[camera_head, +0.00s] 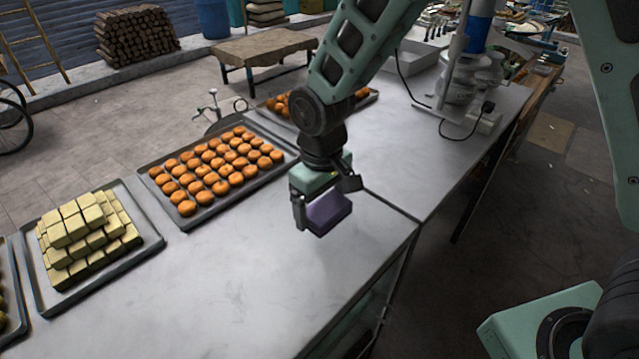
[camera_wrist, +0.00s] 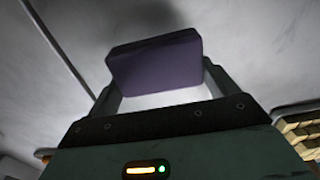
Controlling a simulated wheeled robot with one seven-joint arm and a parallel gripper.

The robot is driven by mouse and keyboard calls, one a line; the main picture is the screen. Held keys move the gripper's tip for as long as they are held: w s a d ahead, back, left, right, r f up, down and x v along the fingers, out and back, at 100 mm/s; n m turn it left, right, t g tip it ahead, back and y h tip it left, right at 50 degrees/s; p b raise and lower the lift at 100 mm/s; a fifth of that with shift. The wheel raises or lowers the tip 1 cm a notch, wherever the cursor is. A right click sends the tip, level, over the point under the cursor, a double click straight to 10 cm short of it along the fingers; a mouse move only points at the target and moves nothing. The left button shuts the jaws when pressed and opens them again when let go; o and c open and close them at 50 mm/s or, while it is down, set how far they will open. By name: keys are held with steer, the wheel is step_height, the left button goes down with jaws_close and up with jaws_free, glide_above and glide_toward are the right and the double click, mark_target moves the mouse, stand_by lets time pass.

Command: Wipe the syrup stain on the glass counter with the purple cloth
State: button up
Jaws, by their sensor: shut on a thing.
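My gripper (camera_head: 326,199) is shut on the purple cloth (camera_head: 328,214), a folded block-like pad. In the wrist view the cloth (camera_wrist: 155,65) sits between the two fingers. In the head view it appears held just above the pale counter (camera_head: 250,270), close to the seam between two counter sections; I cannot tell whether it touches. The counter top looks grey-white with faint marks. I cannot make out a distinct syrup stain. Part of the counter under the gripper and cloth is hidden.
A tray of orange round sweets (camera_head: 215,170) lies left of my gripper, and a tray of stacked yellow blocks (camera_head: 85,240) further left. Another sweets tray (camera_head: 365,97) lies behind my arm. A machine (camera_head: 470,80) stands at back right. The counter's front middle is clear.

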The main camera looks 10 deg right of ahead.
steer(key=shift+r+p, duration=0.8)
steer(key=shift+r, duration=0.6)
steer(key=shift+s, duration=0.15)
